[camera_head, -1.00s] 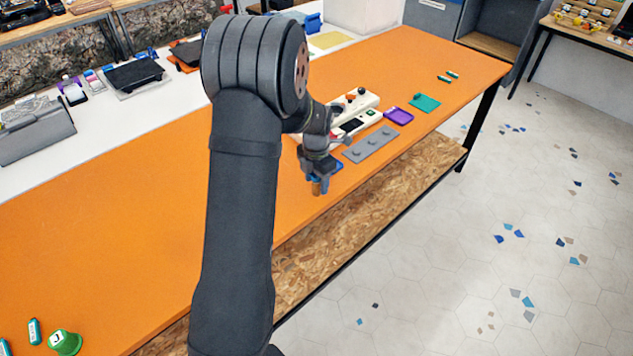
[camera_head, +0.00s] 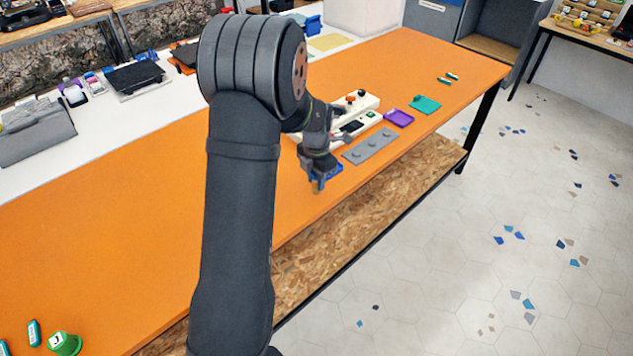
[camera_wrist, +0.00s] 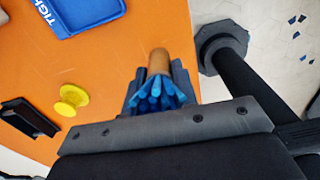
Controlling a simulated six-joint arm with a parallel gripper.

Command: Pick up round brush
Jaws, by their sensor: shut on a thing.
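The round brush shows in the wrist view as a brown cylinder (camera_wrist: 159,62) with a blue, fanned part (camera_wrist: 155,94) nearer the wrist. My gripper (camera_wrist: 158,82) is shut on it, with dark fingers on both sides. In the head view my gripper (camera_head: 318,182) is over the front part of the orange table, left of a grey plate. The brush is mostly hidden there by the fingers. I cannot tell whether its lower end touches the table.
The grey plate (camera_head: 370,146), a white device (camera_head: 365,121), a purple tray (camera_head: 398,118) and a teal mat (camera_head: 425,104) lie farther along the orange table (camera_head: 110,220). A yellow spool (camera_wrist: 72,100) and blue pouch (camera_wrist: 85,14) show in the wrist view. The table's left half is largely clear.

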